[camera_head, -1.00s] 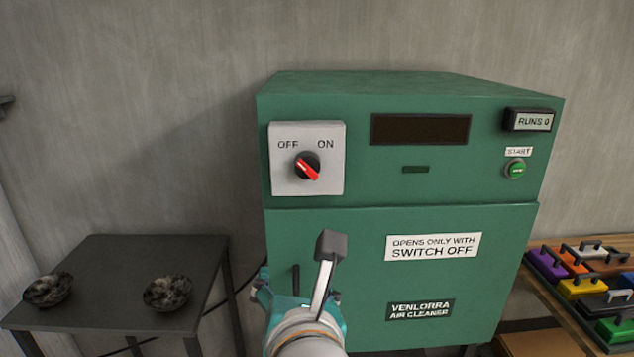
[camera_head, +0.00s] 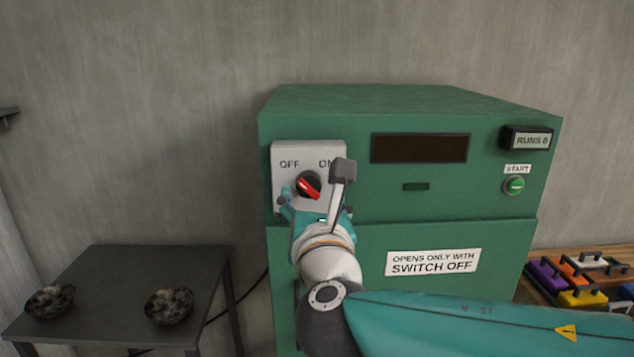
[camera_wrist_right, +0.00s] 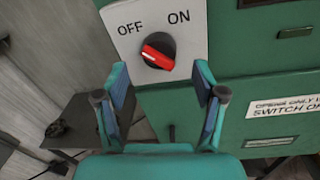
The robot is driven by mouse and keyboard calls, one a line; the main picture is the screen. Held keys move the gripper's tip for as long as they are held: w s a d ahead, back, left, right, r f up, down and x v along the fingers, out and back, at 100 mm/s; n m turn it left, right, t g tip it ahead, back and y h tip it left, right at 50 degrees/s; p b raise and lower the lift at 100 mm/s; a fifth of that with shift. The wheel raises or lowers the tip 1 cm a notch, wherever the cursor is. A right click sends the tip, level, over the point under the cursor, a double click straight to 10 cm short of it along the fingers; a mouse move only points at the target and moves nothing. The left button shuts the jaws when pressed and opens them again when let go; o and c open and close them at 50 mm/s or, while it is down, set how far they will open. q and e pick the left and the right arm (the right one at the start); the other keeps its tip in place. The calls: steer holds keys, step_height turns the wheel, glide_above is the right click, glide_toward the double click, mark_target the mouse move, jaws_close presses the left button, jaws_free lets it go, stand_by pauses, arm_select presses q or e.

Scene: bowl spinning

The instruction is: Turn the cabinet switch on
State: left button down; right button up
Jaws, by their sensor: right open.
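The cabinet switch (camera_head: 308,185) is a round black knob with a red bar on a light grey plate (camera_head: 284,153) marked OFF and ON. The red bar slants from upper left to lower right, its upper end toward OFF. In the right wrist view the switch (camera_wrist_right: 157,52) sits ahead of my fingers. My right gripper (camera_head: 317,203) is open and empty, just in front of the plate and slightly below the knob. In the wrist view its two fingers (camera_wrist_right: 160,93) are spread to either side below the knob, apart from it. My left gripper is not in view.
The green cabinet (camera_head: 400,240) has a dark display (camera_head: 420,148), a green START button (camera_head: 514,185) and a RUNS 0 sign (camera_head: 527,140). A dark table (camera_head: 105,275) with two bowls (camera_head: 50,300) stands left. Coloured blocks with handles (camera_head: 582,297) lie at right.

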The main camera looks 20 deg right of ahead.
mark_target(311, 192)
steer(key=shift+p+x, duration=0.35)
steer(key=shift+x, duration=1.6)
